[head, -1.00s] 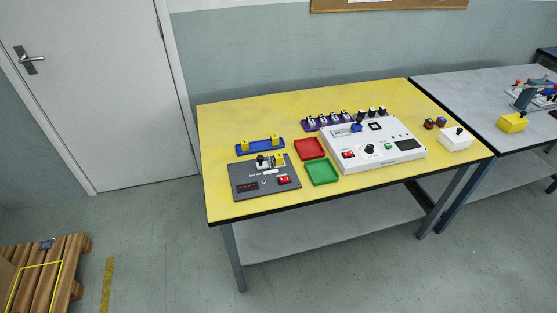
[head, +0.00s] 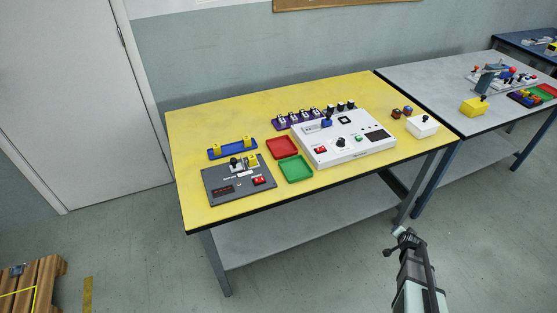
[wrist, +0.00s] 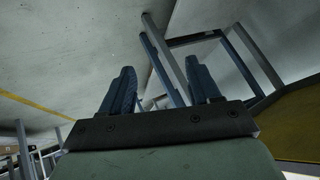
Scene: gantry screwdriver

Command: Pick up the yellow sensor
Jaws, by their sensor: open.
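Two small yellow blocks, a left one (head: 218,145) and a right one (head: 247,142), sit upright on a blue rack (head: 233,152) at the left of the yellow table. Another yellow piece (head: 252,160) sits on the dark grey test device (head: 225,190) in front of the rack. These look like sensors, but they are too small to tell apart for sure. My gripper (head: 405,238) is at the lower right, in front of the table and far from them. In the wrist view my gripper (wrist: 161,82) is open and empty, its two dark fingers apart.
The yellow table (head: 210,215) also holds a red tray (head: 282,148), a green tray (head: 296,169), a white control box (head: 345,140), a purple rack (head: 296,120) and a small white box (head: 422,126). A grey table (head: 430,85) adjoins at right.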

